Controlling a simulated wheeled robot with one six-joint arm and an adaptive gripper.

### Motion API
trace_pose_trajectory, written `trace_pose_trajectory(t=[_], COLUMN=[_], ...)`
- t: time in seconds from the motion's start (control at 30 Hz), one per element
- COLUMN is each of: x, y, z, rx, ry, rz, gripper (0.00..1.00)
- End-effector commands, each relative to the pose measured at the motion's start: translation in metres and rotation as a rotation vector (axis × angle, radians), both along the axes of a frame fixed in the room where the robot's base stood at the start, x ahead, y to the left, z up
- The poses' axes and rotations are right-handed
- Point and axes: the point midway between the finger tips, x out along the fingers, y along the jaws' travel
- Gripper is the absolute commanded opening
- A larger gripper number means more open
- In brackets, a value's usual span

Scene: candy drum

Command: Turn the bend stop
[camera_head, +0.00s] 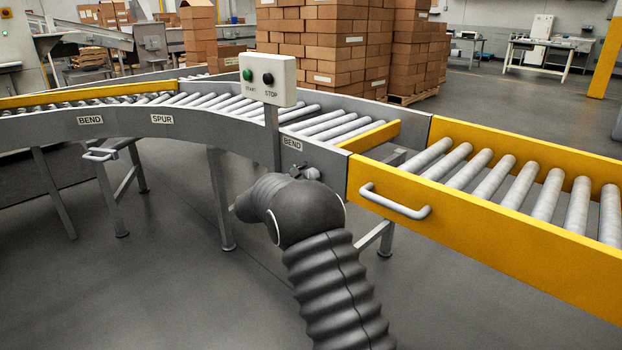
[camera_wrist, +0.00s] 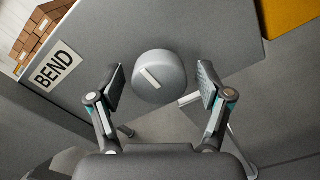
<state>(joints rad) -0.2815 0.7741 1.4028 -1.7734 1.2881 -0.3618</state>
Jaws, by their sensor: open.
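The bend stop shows in the wrist view as a grey round knob (camera_wrist: 172,88) with a pale bar mark, slanted, on its face. It sits on the grey conveyor side next to a BEND label (camera_wrist: 54,70). My gripper (camera_wrist: 161,75) is open, with one finger to the left of the knob and one to the right. Gaps show between the knob and both fingers. In the head view my arm covers most of the gripper below the BEND label (camera_head: 292,143), and I cannot make out the knob clearly there.
A START/STOP button box (camera_head: 267,80) stands on a post just above my arm. A yellow conveyor section (camera_head: 480,220) with a grey handle (camera_head: 395,203) lies close on the right. Another BEND label (camera_head: 90,120) and a SPUR label (camera_head: 162,119) are further left. Floor below is open.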

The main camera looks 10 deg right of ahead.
Motion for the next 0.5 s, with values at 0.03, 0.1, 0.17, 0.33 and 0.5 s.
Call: trace_pose_trajectory(t=[0.03,0.1,0.17,0.33,0.5], x=[-0.002,-0.007,-0.013,-0.034,-0.052], y=[0.004,0.012,0.02,0.048,0.072], z=[0.0,0.001,0.0,0.0,0.0], rx=[0.0,-0.001,-0.001,0.0,-0.001], ry=[0.0,0.0,0.001,0.0,0.001], rz=[0.002,0.003,0.004,0.004,0.002], gripper=[0.78,0.78,0.78,0.78,0.78])
